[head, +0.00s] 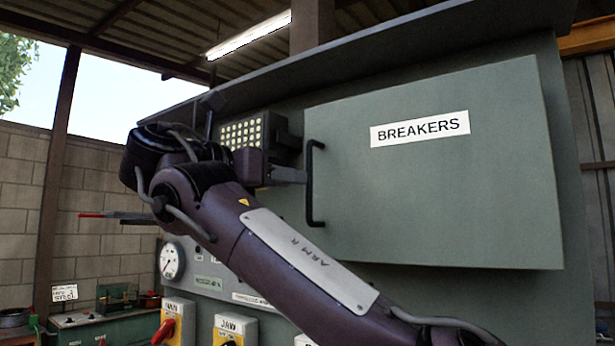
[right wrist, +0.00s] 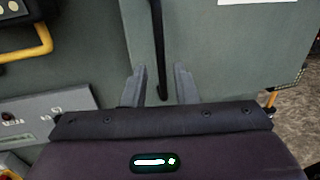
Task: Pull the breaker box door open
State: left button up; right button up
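The breaker box door (head: 430,190) is a grey-green panel with a white BREAKERS label (head: 420,128). It looks shut against the cabinet front. Its black vertical bar handle (head: 311,185) is on the door's left edge. My right gripper (head: 295,175) is just left of the handle in the head view, its fingers partly hidden behind my arm. In the right wrist view my right gripper (right wrist: 158,88) has its fingers apart, with the handle (right wrist: 158,45) showing between them. I see no finger closed on the handle. My left gripper is not in view.
Below are a round gauge (head: 172,261) and yellow switch boxes (head: 177,320). A metal hood (head: 400,45) overhangs the cabinet top. A green bench (head: 105,325) stands at the lower left.

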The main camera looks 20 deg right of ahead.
aim_at(309, 215)
jog(key=p+x, duration=0.1)
jog(key=x, duration=0.4)
jog(key=shift+w+d, duration=0.1)
jog(key=shift+d, duration=0.2)
grip_shut()
